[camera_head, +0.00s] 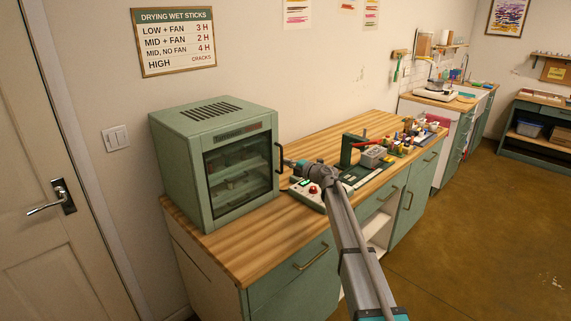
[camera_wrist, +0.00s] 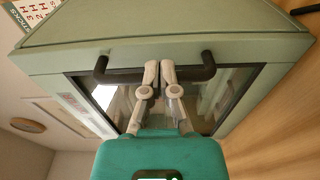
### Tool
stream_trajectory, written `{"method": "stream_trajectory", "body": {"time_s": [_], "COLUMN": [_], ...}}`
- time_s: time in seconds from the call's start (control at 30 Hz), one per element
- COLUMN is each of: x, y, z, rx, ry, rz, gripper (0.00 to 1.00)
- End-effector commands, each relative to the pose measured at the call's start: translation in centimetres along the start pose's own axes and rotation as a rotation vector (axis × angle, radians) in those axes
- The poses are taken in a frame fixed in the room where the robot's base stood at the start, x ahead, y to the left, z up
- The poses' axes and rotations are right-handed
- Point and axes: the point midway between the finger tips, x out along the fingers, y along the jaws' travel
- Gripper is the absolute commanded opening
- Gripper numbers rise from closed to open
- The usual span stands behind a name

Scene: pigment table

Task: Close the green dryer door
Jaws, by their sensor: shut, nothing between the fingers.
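The green dryer (camera_head: 182,165) stands on the left end of the wooden worktop. Its glass-fronted door (camera_head: 238,172) appears flush with the front or nearly so; I cannot tell if a small gap is left. The dark door handle (camera_head: 280,158) is on the door's right side. My gripper (camera_head: 287,163) is right by the handle. In the wrist view my gripper (camera_wrist: 160,68) is shut and empty, its fingertips overlapping the middle of the handle (camera_wrist: 192,73). I cannot tell whether they touch it. The door (camera_wrist: 225,95) fills the view behind them.
A control box with a red button (camera_head: 311,190) sits right of the dryer, under my arm. A green stand (camera_head: 346,150) and several small bottles are farther along the worktop (camera_head: 225,245). A sign hangs above the dryer. The floor at right is clear.

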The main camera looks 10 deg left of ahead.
Motion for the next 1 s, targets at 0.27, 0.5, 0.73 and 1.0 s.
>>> {"method": "stream_trajectory", "body": {"time_s": [0.27, 0.5, 0.73, 1.0], "x": [-0.5, -3.2, -7.1, -11.4], "y": [0.0, -0.1, -0.1, -0.1], "z": [-0.6, 0.3, 1.0, 1.6], "rx": [0.0, 0.001, 0.002, 0.002], "ry": [0.015, 0.008, 0.003, 0.002], "rz": [0.0, 0.0, 0.0, 0.0], "gripper": [0.0, 0.0, 0.0, 0.0]}}
